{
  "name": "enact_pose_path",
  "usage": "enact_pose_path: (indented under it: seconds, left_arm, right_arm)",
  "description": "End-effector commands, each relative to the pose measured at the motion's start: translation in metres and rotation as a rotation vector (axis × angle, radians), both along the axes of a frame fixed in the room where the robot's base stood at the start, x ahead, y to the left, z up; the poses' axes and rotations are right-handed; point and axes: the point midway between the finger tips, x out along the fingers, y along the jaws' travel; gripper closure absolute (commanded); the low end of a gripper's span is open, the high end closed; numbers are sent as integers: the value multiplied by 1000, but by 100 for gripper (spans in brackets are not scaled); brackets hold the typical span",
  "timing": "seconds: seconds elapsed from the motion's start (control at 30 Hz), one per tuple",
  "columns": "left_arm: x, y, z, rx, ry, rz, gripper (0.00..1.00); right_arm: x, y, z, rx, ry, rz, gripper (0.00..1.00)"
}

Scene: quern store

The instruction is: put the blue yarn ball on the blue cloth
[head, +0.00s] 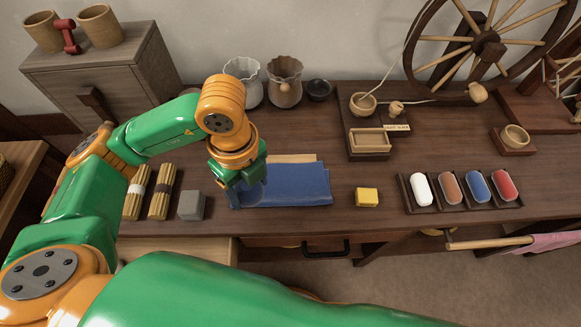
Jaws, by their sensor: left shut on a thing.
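The blue cloth (302,184) lies folded on the table in the middle of the head view. My left gripper (247,193) points down at the cloth's left end. It is shut on a rounded blue thing, which looks like the blue yarn ball (254,193). The fingers hide much of the ball, and I cannot tell whether it touches the cloth. My right gripper is not in view.
A yellow block (367,197) lies right of the cloth, and a grey block (191,205) lies left. A dark tray (462,207) holds white, brown, blue and red rounded pieces. Jars (284,82) and a wooden stand (369,141) are behind. Bare table lies between.

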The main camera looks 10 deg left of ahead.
Motion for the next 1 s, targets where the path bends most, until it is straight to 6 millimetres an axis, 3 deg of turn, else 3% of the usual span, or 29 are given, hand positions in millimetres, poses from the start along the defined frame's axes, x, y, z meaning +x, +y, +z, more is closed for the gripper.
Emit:
enact_pose_path:
  seconds: [0.2,0.4,0.63,1.0]
  left_arm:
    - [63,-18,-44,1,6,-3,84]
    - [91,-25,-76,0,1,-5,84]
    - [97,-26,-112,1,3,-6,84]
    - [97,-26,-118,1,0,-6,84]
  right_arm:
    - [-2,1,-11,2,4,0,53]
    - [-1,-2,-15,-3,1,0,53]
    - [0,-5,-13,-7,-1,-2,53]
    - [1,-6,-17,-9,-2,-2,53]
